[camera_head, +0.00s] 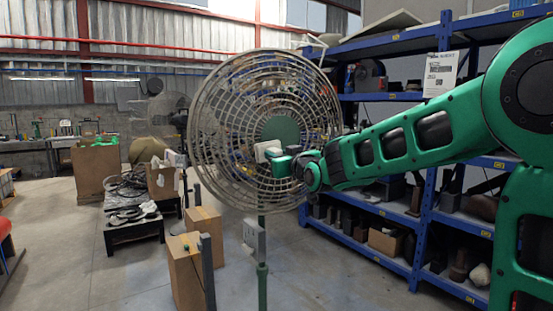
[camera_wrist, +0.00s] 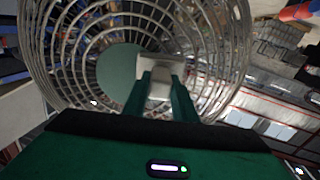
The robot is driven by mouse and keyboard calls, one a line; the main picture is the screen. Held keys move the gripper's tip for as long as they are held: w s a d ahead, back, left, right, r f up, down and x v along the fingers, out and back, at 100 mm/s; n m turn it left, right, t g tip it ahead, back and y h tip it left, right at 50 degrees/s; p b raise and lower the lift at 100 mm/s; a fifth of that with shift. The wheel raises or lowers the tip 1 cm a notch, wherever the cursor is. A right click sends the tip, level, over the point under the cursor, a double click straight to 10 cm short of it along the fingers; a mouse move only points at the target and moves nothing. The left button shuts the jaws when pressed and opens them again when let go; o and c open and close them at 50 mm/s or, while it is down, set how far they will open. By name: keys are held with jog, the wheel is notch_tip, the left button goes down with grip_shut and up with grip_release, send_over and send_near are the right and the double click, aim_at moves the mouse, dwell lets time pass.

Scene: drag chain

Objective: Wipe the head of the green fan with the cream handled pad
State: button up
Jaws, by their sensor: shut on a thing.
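The green fan's head (camera_head: 222,104) is a round wire cage with a green centre disc, on a thin green pole (camera_head: 262,285). It also fills the upper part of the wrist view (camera_wrist: 62,60). My gripper (camera_head: 284,158) is in front of the cage, near its centre. In the wrist view my gripper (camera_wrist: 160,92) is shut on the handle of the cream pad (camera_wrist: 150,62). The pad (camera_head: 266,150) is at the cage front beside the green disc. I cannot tell whether it touches the wires. The pad's far face is hidden.
Blue shelves (camera_head: 384,238) with boxes and parts stand behind my arm at the right. Cardboard boxes (camera_head: 186,268) stand on the floor left of the pole. A low dark table (camera_head: 133,231) holds parts farther left. The floor at the front left is clear.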

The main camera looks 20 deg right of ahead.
jog(key=shift+s+d, duration=0.2)
jog(key=shift+s, duration=0.95)
jog(key=shift+s+d, duration=0.15)
jog(key=shift+s, duration=1)
jog(key=shift+s, duration=0.1)
jog(key=s, duration=0.2)
jog(key=shift+s+d, duration=0.2)
jog(key=shift+s, duration=0.2)
